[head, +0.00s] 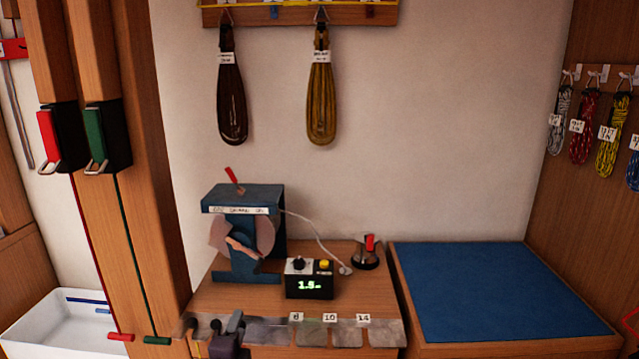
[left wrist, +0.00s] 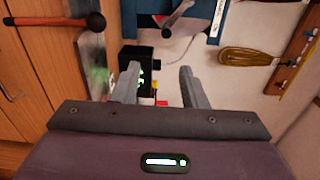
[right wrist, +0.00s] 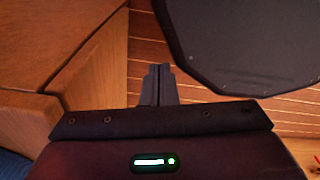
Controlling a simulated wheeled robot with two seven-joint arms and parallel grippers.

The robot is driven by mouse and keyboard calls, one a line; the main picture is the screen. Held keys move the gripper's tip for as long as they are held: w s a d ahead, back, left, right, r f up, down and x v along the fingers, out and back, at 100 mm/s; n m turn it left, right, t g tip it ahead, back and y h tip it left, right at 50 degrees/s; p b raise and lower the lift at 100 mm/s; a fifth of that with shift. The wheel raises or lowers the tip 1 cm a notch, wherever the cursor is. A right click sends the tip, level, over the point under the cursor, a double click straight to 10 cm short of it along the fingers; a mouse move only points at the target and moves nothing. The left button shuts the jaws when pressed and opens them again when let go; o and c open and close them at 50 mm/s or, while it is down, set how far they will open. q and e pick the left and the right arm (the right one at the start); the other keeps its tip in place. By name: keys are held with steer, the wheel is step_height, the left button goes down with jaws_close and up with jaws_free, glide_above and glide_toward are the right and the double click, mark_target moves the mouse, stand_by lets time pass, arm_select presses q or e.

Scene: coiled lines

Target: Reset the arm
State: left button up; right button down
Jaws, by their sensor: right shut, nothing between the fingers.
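My left gripper (head: 227,322) is low in the head view, at the front edge of the wooden bench, in front of the blue machine. In the left wrist view its two fingers (left wrist: 158,86) stand apart with nothing between them. Beyond them is the black box with green digits (left wrist: 143,70). My right gripper shows only in the right wrist view, where its fingers (right wrist: 157,82) are together and empty, over a plank floor.
The blue machine (head: 243,200), the black display box (head: 310,282) and a small red-handled device (head: 368,252) stand on the bench. A blue mat (head: 500,290) lies clear to the right. Two coiled lines (head: 231,95) hang above. A wooden post (head: 150,150) rises at left.

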arm_select(q)
steer(key=s+a+f+n+g+y, duration=0.1)
steer(key=s+a+f+n+g, duration=0.2)
steer(key=f, duration=0.9)
steer(key=s+a+f+n+g, duration=0.2)
steer(key=s+f, duration=0.4)
steer(key=f, duration=0.5)
steer(key=s+a+f+n+g+y, duration=0.1)
steer(key=s+a+f+n+g, duration=0.2)
steer(key=f, duration=0.9)
steer(key=s+f+n+g, duration=0.2)
steer(key=s+f+g, duration=0.1)
steer(key=s+f, duration=0.65)
steer(key=s+f+n+g, duration=0.2)
steer(key=s+f, duration=0.4)
steer(key=s, duration=0.7)
steer(key=s+d+f+n+g, duration=0.1)
steer(key=s+f+n+g, duration=0.1)
steer(key=s, duration=0.7)
steer(key=s+d+f+n+g+h, duration=0.1)
steer(key=s+f+n, duration=0.1)
steer(key=s, duration=0.7)
steer(key=shift+s+d+f+g, duration=0.2)
steer(key=shift+d+f+g, duration=0.2)
steer(key=shift+f, duration=0.4)
arm_select(e)
steer(key=shift+w+a, duration=0.15)
arm_select(q)
steer(key=shift+w, duration=0.1)
